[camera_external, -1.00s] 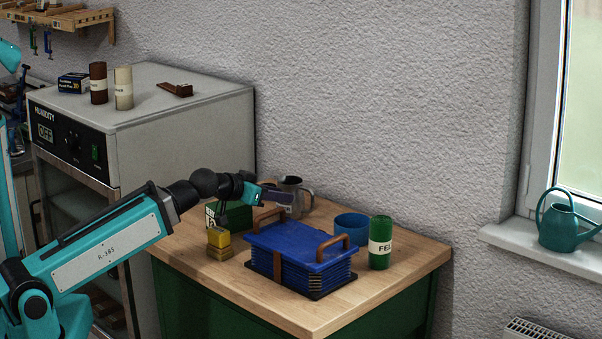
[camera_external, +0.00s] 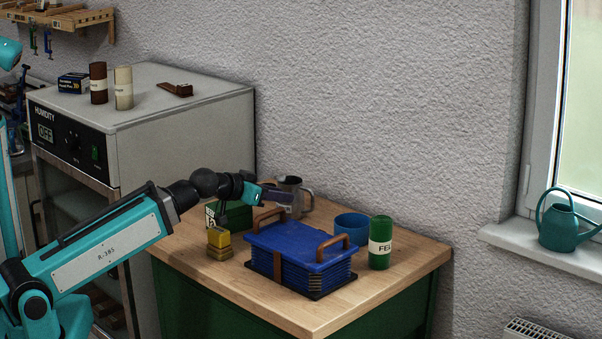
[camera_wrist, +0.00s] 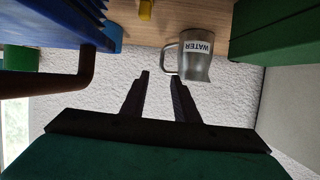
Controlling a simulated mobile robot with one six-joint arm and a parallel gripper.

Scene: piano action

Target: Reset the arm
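My gripper (camera_external: 275,195) hangs above the back of the wooden bench, between the green box and the blue stack, in the external view. In the wrist view my gripper (camera_wrist: 160,77) shows two dark fingers apart, with nothing held between them. A metal mug labelled WATER (camera_wrist: 196,58) is just beyond the right fingertip; I cannot tell how close they are. The same mug (camera_external: 294,187) stands behind my gripper in the external view, partly hidden by it.
The blue stack with brown handles (camera_external: 300,247) stands in front of my gripper. Around it are a yellow block (camera_external: 218,238), green box (camera_external: 236,215), blue cup (camera_external: 352,225) and green can (camera_external: 380,250). The grey humidity cabinet (camera_external: 190,130) rises at left. The bench's front is clear.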

